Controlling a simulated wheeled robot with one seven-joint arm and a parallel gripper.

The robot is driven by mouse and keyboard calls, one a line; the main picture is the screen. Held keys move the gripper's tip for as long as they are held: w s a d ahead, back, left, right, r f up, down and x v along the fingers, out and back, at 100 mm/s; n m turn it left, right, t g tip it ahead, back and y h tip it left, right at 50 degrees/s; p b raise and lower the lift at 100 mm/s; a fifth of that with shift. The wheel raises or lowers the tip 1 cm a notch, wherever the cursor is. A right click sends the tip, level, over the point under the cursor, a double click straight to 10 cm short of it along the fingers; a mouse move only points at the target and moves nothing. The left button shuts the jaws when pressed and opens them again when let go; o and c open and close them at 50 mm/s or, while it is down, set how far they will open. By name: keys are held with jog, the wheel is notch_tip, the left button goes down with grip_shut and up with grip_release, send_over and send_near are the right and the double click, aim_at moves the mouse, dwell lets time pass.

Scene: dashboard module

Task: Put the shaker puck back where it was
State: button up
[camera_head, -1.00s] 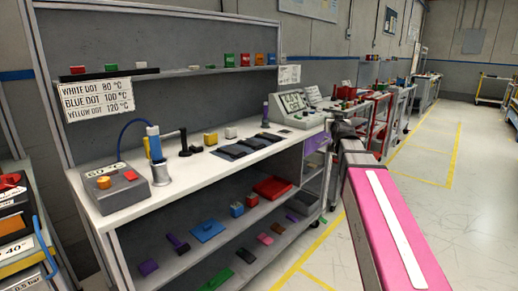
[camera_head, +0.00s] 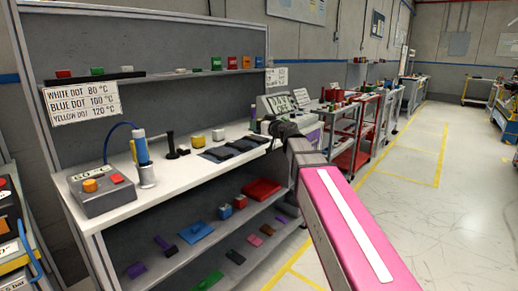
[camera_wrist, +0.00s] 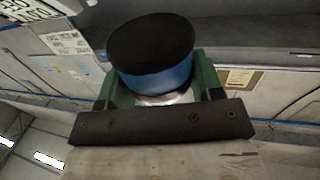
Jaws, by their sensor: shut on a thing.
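A round puck (camera_wrist: 152,50) with a black top and a blue side fills the upper middle of the wrist view; I take it for the shaker puck. My gripper (camera_wrist: 157,88) is shut on it, with a green finger on either side and a pale metallic part beneath. In the head view my dark gripper (camera_head: 281,128) is at the far end of my pink arm, in front of the right part of the white workbench (camera_head: 160,194). The puck is not distinguishable there.
A grey control box (camera_head: 103,192) and a blue-topped tool (camera_head: 141,150) stand at the bench's left. Yellow and white blocks (camera_head: 218,134) and dark pads (camera_head: 232,149) lie farther right. A display unit (camera_head: 281,106) is behind my gripper.

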jog(key=s+a+r+n+g+y, duration=0.2)
jog(key=a+g+y, duration=0.1)
jog(key=a, duration=0.2)
jog(key=w+d+f, duration=0.1)
jog(key=w+f, duration=0.1)
jog(key=w, duration=0.1)
jog(key=w+d+f, duration=0.1)
jog(key=w+f, duration=0.1)
jog(key=w, duration=0.1)
jog(key=w+d+f, duration=0.2)
jog(key=w, duration=0.1)
jog(key=shift+w+f, duration=0.15)
jog(key=shift+w, duration=0.25)
jog(key=shift+d+f, duration=0.1)
jog(key=shift+f, duration=1.95)
jog(key=shift+f, duration=0.1)
jog(key=o, duration=1.2)
jog(key=shift+f, duration=0.1)
jog(key=shift+s+d+r, duration=0.15)
jog(key=shift+s+r, duration=0.05)
jog(key=shift+r, duration=0.05)
jog(key=v, duration=1.1)
jog(key=shift+s, duration=0.3)
